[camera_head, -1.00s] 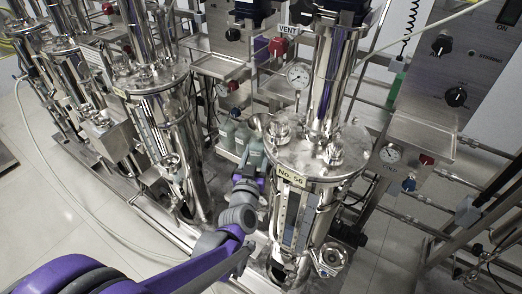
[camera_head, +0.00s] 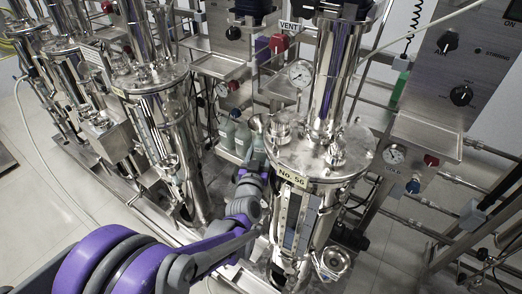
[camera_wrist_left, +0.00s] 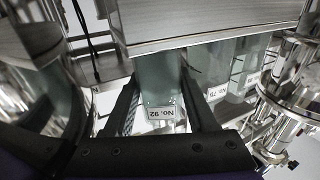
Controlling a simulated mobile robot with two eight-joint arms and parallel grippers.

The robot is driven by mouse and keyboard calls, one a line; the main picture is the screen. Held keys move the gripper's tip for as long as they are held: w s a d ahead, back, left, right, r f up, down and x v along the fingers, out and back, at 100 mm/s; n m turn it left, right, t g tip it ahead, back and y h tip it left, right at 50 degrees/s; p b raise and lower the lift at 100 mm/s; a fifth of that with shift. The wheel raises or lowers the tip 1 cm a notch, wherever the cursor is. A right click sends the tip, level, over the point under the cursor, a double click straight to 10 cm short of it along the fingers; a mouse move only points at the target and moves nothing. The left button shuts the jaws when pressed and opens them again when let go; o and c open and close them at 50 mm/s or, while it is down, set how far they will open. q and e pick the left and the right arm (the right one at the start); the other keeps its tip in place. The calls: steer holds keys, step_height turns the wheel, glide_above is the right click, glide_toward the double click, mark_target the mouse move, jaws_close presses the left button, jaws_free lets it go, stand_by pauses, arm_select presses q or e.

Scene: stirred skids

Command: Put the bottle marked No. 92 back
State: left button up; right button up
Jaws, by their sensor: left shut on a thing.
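The bottle marked No. 92 (camera_wrist_left: 160,82) is pale grey-green, with its white label (camera_wrist_left: 165,114) upside down in the left wrist view. My left gripper (camera_wrist_left: 159,74) is shut on it, one dark finger on each side. In the head view the gripper (camera_head: 252,172) is beside the No. 56 vessel, just below the rightmost bottle (camera_head: 258,150); its fingers are mostly hidden there. Similar bottles, one marked No. 75 (camera_wrist_left: 216,92), stand in a row beside the held one. Whether the held bottle's base rests on anything is hidden. My right gripper is not in view.
The steel vessel marked No. 56 (camera_head: 318,160) stands close to the right of my left gripper. Another steel vessel (camera_head: 155,80) stands to the left. A steel shelf (camera_head: 218,66) overhangs behind the bottles. Pipes and valves crowd the right side.

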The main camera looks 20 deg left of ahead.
arm_select(q)
steer(key=o, duration=1)
steer(key=shift+f, duration=0.15)
steer(key=shift+r, duration=0.3)
steer(key=v, duration=1.2)
steer(key=shift+d+f+p, duration=0.1)
steer(key=shift+f+p, duration=0.05)
steer(key=shift+p, duration=0.25)
